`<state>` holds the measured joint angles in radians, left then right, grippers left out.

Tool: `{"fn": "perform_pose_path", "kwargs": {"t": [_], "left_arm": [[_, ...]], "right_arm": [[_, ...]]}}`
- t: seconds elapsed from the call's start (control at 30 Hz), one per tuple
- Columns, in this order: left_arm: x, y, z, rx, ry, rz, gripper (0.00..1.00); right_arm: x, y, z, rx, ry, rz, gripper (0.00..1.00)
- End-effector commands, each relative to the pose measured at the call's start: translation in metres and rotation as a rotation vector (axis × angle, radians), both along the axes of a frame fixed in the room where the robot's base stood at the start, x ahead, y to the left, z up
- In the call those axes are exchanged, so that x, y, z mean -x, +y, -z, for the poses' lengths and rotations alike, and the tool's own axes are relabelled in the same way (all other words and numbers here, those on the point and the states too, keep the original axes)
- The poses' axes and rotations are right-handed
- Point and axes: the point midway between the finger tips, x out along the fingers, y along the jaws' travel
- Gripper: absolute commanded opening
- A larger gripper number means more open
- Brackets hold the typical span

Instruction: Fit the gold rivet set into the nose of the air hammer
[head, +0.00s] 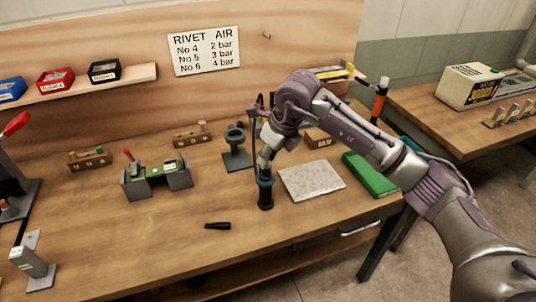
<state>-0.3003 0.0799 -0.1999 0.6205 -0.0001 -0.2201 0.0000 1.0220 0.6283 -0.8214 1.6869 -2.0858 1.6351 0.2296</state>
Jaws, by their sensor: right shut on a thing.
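My right gripper (267,164) reaches in from the right and points down over the workbench. It is shut on the top of an upright black tool with a blue collar (265,190). I cannot tell for sure whether this tool is the air hammer, or whether its lower end touches the bench. The gripper covers its upper end. A small gold piece (72,155) stands in a wooden block (90,161) at the left back; it may be the gold rivet set, but it is too small to be sure. My left gripper is not in view.
A dark grey cup stand (237,150) is just behind the gripper. A pale plate (312,181) and a green box (370,174) lie to the right. A short black cylinder (217,226) lies in front. A grey-green fixture (156,178) stands left. The front bench is mostly clear.

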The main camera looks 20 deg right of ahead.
Motion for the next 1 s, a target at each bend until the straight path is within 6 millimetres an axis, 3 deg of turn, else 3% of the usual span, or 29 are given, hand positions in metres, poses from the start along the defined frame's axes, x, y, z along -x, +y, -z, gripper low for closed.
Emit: {"fn": "perform_pose_path", "kwargs": {"t": [0.63, 0.67, 0.8, 1.0], "left_arm": [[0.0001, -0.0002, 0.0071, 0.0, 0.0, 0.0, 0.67], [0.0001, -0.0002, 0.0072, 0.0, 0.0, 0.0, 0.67], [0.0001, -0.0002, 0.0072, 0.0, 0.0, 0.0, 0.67], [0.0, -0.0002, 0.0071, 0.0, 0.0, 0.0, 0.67]], "right_arm": [[0.0006, 0.0, 0.0093, 0.001, 0.003, 0.0, 0.0], [0.0007, -0.0001, 0.0094, 0.001, 0.004, 0.0, 0.25], [0.0005, 0.0, 0.0091, 0.001, 0.003, 0.0, 0.48], [0.0003, 0.0001, 0.0083, 0.001, 0.001, 0.0, 0.51]]}}
